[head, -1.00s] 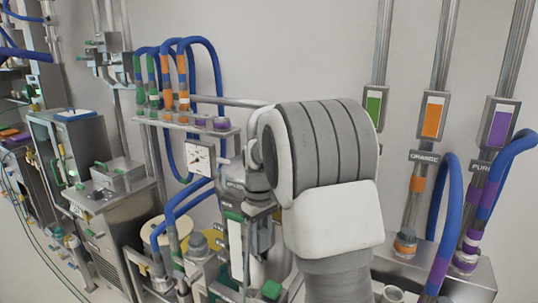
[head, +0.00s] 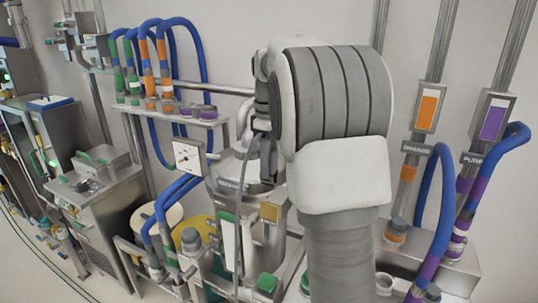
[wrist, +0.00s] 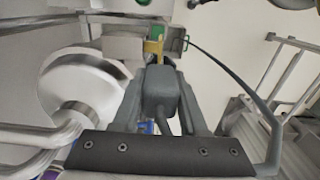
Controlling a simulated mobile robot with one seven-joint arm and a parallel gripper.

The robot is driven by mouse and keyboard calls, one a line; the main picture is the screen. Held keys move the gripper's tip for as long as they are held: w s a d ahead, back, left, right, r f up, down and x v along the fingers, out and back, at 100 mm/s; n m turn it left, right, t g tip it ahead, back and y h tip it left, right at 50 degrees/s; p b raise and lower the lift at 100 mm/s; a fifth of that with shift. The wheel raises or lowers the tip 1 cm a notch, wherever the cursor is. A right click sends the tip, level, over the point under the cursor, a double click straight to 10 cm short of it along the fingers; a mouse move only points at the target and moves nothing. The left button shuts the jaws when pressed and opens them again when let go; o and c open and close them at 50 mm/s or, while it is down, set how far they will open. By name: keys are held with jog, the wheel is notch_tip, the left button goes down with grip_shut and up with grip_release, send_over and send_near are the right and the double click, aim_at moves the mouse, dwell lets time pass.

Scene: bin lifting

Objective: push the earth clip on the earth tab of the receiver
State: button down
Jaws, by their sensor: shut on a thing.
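My gripper (wrist: 158,88) is shut on the grey earth clip (wrist: 160,92) in the wrist view, with a finger on each side of its body. A dark cable trails from the clip. A brass-yellow tab (wrist: 154,47), seemingly the earth tab, stands straight ahead of the clip's nose. The two overlap in view, and I cannot tell whether they touch. In the head view my gripper (head: 266,150) hangs in front of a steel vessel (head: 228,168), likely the receiver, with the cable (head: 241,195) hanging down. My arm hides part of this area.
A rail with blue hoses (head: 205,60) and a dial gauge (head: 188,155) stand left of my gripper. Green-marked fittings (head: 267,282) and a yellow plate (head: 270,212) lie below. Pipes with orange and purple labels (head: 427,108) rise at right. Steel pipes (wrist: 35,140) run close in the wrist view.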

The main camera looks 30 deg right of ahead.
aim_at(269, 204)
jog(key=shift+f+b, duration=0.4)
jog(key=shift+f, duration=0.65)
jog(key=shift+f, duration=0.1)
jog(key=shift+f+b, duration=0.85)
jog(key=shift+f, duration=0.6)
jog(key=shift+f+b, duration=0.7)
jog(key=shift+f, duration=0.45)
jog(key=shift+f+b, duration=0.5)
jog(key=shift+f, duration=0.6)
jog(key=shift+c, duration=1.8)
grip_release()
